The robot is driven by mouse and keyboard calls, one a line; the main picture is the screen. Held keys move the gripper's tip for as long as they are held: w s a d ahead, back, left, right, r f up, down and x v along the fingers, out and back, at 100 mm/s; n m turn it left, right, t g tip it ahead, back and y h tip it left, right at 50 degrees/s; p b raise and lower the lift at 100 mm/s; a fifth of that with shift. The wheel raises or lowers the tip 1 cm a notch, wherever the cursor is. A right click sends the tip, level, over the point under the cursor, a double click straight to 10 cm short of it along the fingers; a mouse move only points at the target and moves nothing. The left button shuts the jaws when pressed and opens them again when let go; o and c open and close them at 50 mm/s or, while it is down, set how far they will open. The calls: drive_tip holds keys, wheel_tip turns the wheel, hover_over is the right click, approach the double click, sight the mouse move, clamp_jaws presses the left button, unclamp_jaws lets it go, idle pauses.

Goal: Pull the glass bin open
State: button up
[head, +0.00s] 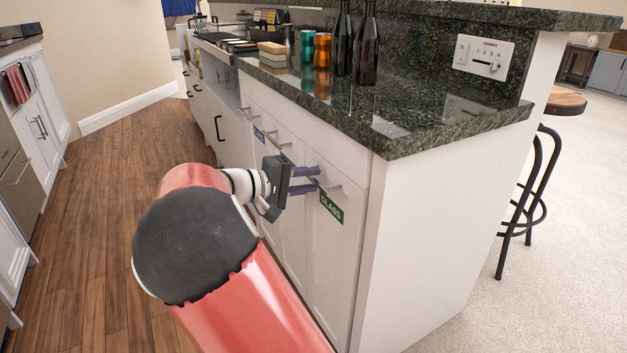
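The glass bin is a tall white pull-out front (334,250) at the near end of the bar cabinet, marked with a green GLASS label (331,207). It looks closed, level with the fronts beside it. Its metal bar handle (333,188) is just above the label. My gripper (312,180) is at this handle, with its two purple fingers apart, one above the other. The fingertips reach the left part of the handle; I cannot tell whether they touch it. My red arm hides the lower left of the cabinet.
More white fronts with bar handles (279,143) continue to the left. The dark granite counter (430,125) overhangs the bin and carries bottles (366,48) and cups (322,50). Wood floor (120,190) lies open to the left. A stool (540,180) stands at the right.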

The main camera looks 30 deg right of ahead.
drive_tip(key=shift+d+f, duration=0.15)
drive_tip(key=shift+d, duration=0.75)
clamp_jaws()
drive_tip(key=shift+a, duration=0.1)
